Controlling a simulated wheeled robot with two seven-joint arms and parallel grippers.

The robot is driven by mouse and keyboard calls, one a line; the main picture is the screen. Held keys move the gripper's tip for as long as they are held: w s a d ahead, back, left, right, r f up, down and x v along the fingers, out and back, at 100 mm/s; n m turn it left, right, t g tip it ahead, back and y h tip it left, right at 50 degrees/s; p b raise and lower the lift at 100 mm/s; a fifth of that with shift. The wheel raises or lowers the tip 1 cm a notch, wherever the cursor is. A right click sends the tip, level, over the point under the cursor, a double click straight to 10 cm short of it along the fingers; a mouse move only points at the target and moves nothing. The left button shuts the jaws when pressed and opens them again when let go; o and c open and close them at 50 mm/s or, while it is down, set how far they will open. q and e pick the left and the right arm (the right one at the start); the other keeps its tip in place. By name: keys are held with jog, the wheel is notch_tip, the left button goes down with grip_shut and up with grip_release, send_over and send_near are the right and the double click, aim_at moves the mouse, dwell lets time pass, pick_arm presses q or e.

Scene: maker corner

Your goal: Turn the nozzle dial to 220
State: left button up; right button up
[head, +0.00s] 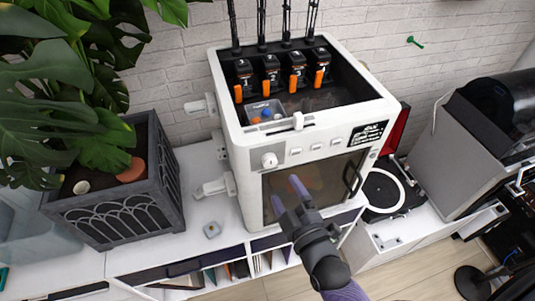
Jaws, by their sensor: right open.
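A white 3D printer (240,153) stands on a white cabinet. A round white dial (269,160) sits at the upper left of its front, left of a row of small buttons. I take it for the nozzle dial; its markings are too small to read. My right gripper (287,195) is open and empty, in front of the dark printer door (325,180). In the picture its purple-grey fingertips lie below the dial, apart from it. My left gripper does not show.
A planter (130,205) with a large leafy plant stands left of the printer. A turntable (385,190) and a grey box-like machine (430,150) stand to the right. A small grey object (212,230) lies on the cabinet top. The printer door has a dark handle (352,180).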

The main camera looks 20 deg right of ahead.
aim_at(270, 164)
jog(key=w, duration=0.5)
jog(key=w+a, duration=0.1)
jog(key=w, duration=0.1)
jog(key=shift+w+f, duration=0.15)
jog(key=shift+w, duration=0.15)
grip_shut()
